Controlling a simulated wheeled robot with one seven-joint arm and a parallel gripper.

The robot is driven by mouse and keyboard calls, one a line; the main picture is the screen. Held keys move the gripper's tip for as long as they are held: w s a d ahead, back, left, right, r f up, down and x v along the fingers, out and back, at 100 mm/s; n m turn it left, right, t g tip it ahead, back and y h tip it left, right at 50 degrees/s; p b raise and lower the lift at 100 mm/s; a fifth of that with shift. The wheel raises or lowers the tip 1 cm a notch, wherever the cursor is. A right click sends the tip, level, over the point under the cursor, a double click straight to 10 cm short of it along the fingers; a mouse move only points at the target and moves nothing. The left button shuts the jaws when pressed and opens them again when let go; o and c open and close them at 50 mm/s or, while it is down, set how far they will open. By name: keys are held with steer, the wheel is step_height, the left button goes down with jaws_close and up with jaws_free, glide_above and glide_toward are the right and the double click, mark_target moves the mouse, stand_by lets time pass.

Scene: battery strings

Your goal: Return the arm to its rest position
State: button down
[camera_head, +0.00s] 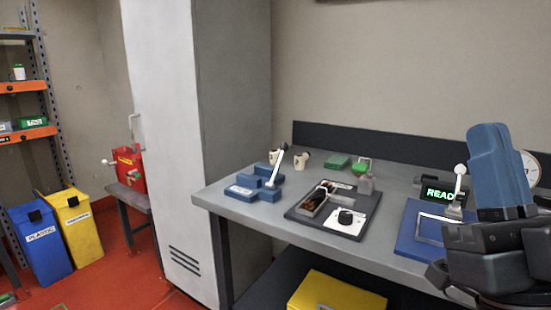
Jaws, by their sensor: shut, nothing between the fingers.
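My arm shows at the right edge, with an upright blue link above dark grey joints. It stands in front of the workbench (405,191) and covers part of its right end. My gripper's fingers cannot be made out in this view. I cannot tell whether any part of the arm touches the bench.
On the bench are blue blocks (243,192), a dark tray (309,218) with a dial, a blue mat (409,246), a lit display (440,193) and a lever. A yellow box (335,294) sits below. A tall cabinet (183,130) stands left; red floor (122,268) is open beside it.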

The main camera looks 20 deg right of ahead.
steer(key=s+a+f+g+y+p, duration=0.2)
steer(key=s+f+g, duration=0.15)
steer(key=f, duration=0.45)
steer(key=s+a+f+g+y+p, duration=0.1)
steer(key=s+a+f+g+y, duration=0.2)
steer(key=f, duration=0.5)
steer(key=s+a+f+n+g+y+p, duration=0.1)
steer(key=s+a+f+g+y+p, duration=0.1)
steer(key=s+f+g, duration=0.5)
steer(key=s+f, duration=0.3)
steer(key=s, duration=0.3)
steer(key=shift+s+f+n, duration=0.2)
steer(key=shift+n, duration=0.1)
